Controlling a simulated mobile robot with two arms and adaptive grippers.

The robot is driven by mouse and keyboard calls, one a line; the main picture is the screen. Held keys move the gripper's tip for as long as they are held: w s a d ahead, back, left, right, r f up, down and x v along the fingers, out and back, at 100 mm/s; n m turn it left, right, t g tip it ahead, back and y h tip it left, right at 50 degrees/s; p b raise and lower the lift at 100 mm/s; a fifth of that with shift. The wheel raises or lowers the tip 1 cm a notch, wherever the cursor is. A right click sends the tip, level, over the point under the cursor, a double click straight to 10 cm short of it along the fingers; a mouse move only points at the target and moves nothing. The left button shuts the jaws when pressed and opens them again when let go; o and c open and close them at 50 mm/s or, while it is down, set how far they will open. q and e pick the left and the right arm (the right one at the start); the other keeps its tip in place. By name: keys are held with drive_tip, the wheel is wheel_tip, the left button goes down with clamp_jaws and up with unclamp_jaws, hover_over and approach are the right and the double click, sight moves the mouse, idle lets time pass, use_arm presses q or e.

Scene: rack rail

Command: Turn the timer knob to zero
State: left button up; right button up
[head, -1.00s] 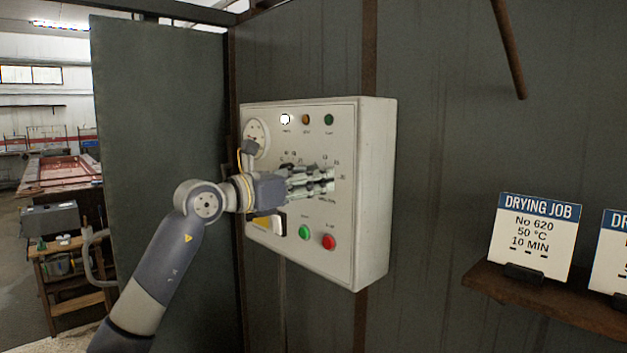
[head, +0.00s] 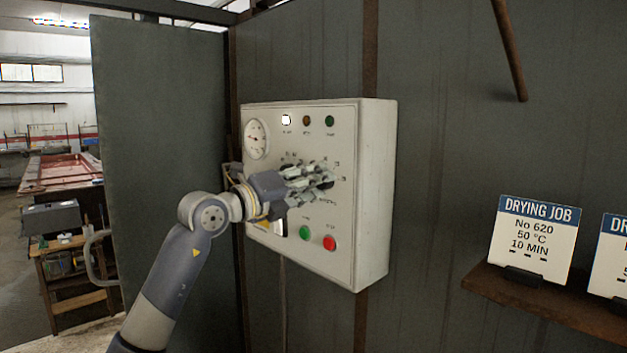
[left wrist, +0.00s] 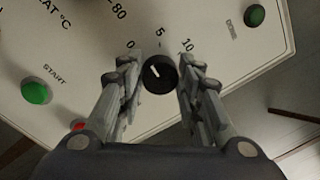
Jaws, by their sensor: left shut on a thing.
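The timer knob (left wrist: 160,74) is round and black with a white pointer mark, on the white control panel (head: 376,190). In the left wrist view its mark points up and left, roughly toward the printed 0; the 5 and 10 stand to the right of that. My left gripper (left wrist: 159,80) has a finger on each side of the knob and is shut on it. In the head view the left gripper (head: 325,178) reaches the panel's face from the left, and its fingers hide most of the knob. My right gripper is not in view.
Below the gripper are a green button (head: 305,233) and a red button (head: 329,243). A round gauge (head: 256,139) and several lamps are above. A drying job card (head: 534,235) stands on a rusty shelf (head: 545,300) at right.

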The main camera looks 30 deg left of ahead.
use_arm(q)
drive_tip(key=shift+n+p, duration=0.3)
drive_tip(key=shift+n, duration=1.1)
drive_tip(key=o, duration=1.1)
drive_tip(key=shift+c, duration=0.2)
drive_tip(key=shift+s, duration=0.1)
drive_tip(key=v, duration=1.2)
drive_tip(key=shift+f, duration=0.15)
